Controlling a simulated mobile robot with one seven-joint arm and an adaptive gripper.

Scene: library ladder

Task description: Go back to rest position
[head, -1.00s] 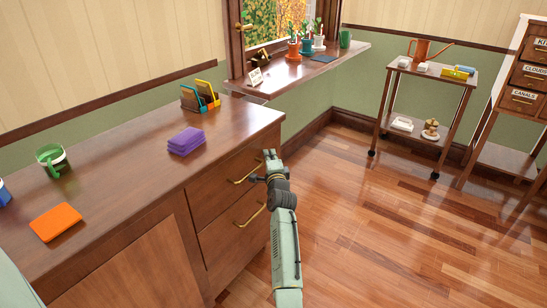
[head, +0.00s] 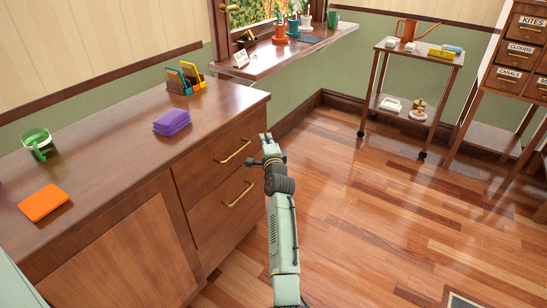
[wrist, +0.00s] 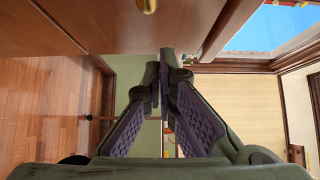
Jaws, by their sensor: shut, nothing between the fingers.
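My gripper (head: 266,138) is at the end of my raised arm, just right of the wooden cabinet's front corner. It is apart from the drawer handles in the head view. In the wrist view my gripper (wrist: 158,85) has its two purple-padded fingers angled together, with their tips close and nothing held between them. A drawer front with a brass knob or handle (wrist: 148,5) shows above the fingers in the wrist view.
A windowsill (head: 290,55) with pots is behind. A trolley (head: 415,57) stands back right. The floor (head: 380,210) is clear.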

